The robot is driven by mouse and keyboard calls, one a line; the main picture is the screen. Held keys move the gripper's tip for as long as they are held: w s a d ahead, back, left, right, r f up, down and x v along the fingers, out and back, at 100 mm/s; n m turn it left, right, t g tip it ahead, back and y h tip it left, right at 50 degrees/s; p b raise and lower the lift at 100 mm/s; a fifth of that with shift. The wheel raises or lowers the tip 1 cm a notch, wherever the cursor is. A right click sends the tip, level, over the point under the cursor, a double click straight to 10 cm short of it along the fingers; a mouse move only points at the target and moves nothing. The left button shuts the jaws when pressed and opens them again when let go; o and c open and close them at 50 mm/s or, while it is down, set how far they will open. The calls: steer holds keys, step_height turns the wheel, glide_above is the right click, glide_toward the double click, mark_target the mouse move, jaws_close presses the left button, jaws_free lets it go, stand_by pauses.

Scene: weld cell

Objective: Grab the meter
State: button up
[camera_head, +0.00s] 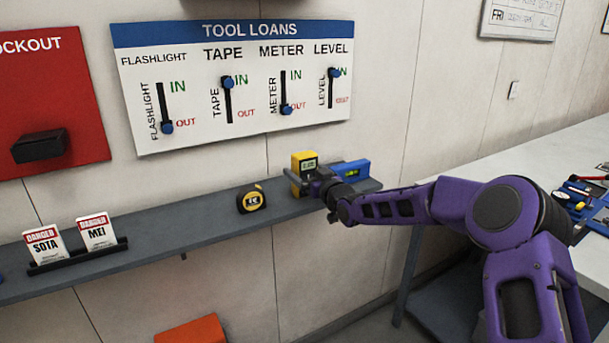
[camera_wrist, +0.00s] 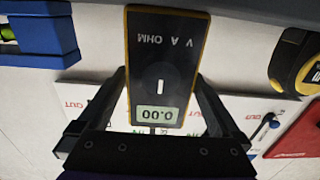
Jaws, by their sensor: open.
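The meter (camera_head: 304,160) is a yellow-edged instrument with a dark face, standing upright on the grey wall shelf. In the wrist view the meter (camera_wrist: 165,60) appears upside down, with "V A OHM" on its face and a display showing 0.00. My gripper (camera_wrist: 161,76) is open, with one finger on each side of the meter. Whether either finger touches it I cannot tell. In the head view my gripper (camera_head: 322,186) is at the shelf in front of the meter and hides its lower part.
A blue level (camera_head: 352,170) stands close right of the meter. A yellow-black tape measure (camera_head: 251,198) sits to its left on the shelf (camera_head: 190,226). The tool loans board (camera_head: 235,85) hangs above, its meter slider (camera_head: 286,109) at OUT. Danger tags (camera_head: 97,232) stand further left.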

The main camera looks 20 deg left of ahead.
steer(key=shift+r, duration=0.1)
steer(key=c, duration=1.5)
